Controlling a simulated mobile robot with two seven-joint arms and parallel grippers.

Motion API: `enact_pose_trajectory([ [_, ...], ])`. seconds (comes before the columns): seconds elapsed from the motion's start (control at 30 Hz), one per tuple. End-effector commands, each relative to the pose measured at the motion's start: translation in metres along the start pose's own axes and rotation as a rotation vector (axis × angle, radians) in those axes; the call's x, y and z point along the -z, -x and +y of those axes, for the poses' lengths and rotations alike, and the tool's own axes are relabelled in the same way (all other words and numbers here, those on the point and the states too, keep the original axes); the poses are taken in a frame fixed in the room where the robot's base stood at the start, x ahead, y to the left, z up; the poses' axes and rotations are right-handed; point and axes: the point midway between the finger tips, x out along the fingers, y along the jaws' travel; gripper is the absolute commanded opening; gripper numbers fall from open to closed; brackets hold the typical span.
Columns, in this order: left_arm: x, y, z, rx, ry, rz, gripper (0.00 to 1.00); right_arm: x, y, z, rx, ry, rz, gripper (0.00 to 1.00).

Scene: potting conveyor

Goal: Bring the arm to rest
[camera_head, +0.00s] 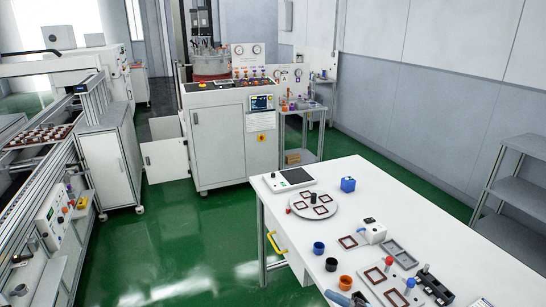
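Neither of my arms nor grippers shows in the head view. The white worktable (400,222) stands at the lower right. On it, a round pale plate (312,212) holds several dark red square frames. More red square frames lie on the table and on a white board near the front. Three small cups stand near the table's left edge: a blue one (319,248), a black one (331,264) and an orange one (345,282).
A conveyor with a tray of small parts (40,136) runs along the left. A white machine cabinet (232,140) stands at the back, its low door open. A grey shelf (510,190) stands at the right. The green floor (180,245) between conveyor and table is clear.

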Motion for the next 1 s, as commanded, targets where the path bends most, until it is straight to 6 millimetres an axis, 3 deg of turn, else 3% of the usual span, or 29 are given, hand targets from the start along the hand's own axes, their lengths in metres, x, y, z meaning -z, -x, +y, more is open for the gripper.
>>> enact_pose_trajectory([
  [0.17,0.017,0.012,0.000,0.002,-0.004,-0.002,0.00,-0.019,0.053,-0.024,-0.348,-0.310,-0.383,0.50],
  [0.3,0.026,0.019,0.000,0.003,-0.007,0.000,0.00,-0.030,0.115,-0.076,-0.469,-0.562,-0.723,0.50],
  [0.4,0.032,0.022,-0.001,0.004,-0.009,0.003,0.00,-0.025,0.151,-0.117,-0.484,-0.718,-0.913,0.50],
  [0.5,0.035,0.024,-0.001,0.005,-0.010,0.007,0.00,-0.018,0.175,-0.147,-0.474,-0.825,-1.032,0.50],
  [0.63,0.036,0.025,-0.001,0.005,-0.010,0.008,0.00,-0.011,0.189,-0.166,-0.461,-0.891,-1.098,0.50],
  [1.0,0.036,0.025,-0.001,0.005,-0.010,0.008,0.00,-0.011,0.190,-0.167,-0.460,-0.895,-1.101,0.50],
])
